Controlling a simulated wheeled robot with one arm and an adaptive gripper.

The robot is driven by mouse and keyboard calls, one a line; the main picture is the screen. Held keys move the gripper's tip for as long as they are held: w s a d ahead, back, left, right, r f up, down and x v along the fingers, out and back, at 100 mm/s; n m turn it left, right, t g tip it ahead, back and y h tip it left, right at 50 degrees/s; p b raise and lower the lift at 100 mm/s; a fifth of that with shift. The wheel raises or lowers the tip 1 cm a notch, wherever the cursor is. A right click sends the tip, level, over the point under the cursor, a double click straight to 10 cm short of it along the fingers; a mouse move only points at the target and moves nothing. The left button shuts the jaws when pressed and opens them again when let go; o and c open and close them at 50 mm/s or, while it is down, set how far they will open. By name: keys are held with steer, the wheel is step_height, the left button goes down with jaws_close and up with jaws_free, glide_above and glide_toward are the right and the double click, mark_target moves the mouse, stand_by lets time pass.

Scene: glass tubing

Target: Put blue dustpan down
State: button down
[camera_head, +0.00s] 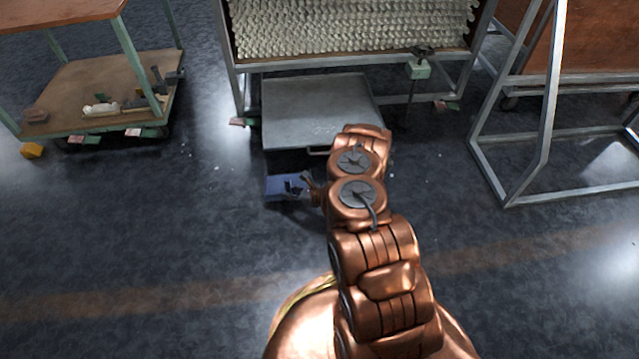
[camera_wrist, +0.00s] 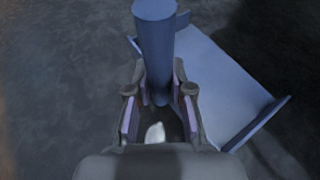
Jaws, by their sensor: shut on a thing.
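The blue dustpan (camera_head: 284,187) is left of my arm in the head view, low near the dark floor. In the wrist view its flat pan (camera_wrist: 215,85) with raised side edges lies beyond and right of my gripper. Its round blue handle (camera_wrist: 156,45) runs between the fingers. My gripper (camera_wrist: 160,92) is shut on the handle; it also shows in the head view (camera_head: 312,188), partly hidden by my arm. I cannot tell whether the pan touches the floor.
A grey flat platform (camera_head: 315,105) sits under the rack of glass tubes (camera_head: 350,30), just behind the dustpan. A wooden-shelved cart (camera_head: 90,85) stands at the left and a metal frame (camera_head: 545,110) at the right. The floor (camera_head: 150,230) at front left is clear.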

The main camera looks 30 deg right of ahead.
steer(key=shift+w+d+f, duration=0.1)
steer(key=shift+w+d, duration=0.1)
steer(key=shift+w, duration=0.05)
steer(key=s+d+b, duration=0.1)
steer(key=s+d, duration=0.1)
steer(key=d, duration=0.2)
steer(key=s+d+f+b, duration=0.1)
steer(key=s+d+b, duration=0.1)
steer(key=d, duration=0.3)
steer(key=s+d+b, duration=0.1)
steer(key=s+d, duration=0.1)
steer(key=d, duration=0.2)
steer(key=shift+s+d+f+b, duration=0.25)
steer(key=shift+s+d+b, duration=0.05)
steer(key=shift+d+b, duration=0.05)
steer(key=shift+f+b, duration=1.15)
steer(key=shift+f, duration=0.55)
steer(key=shift+f, duration=0.1)
steer(key=c, duration=1)
jaws_free()
steer(key=shift+c, duration=0.2)
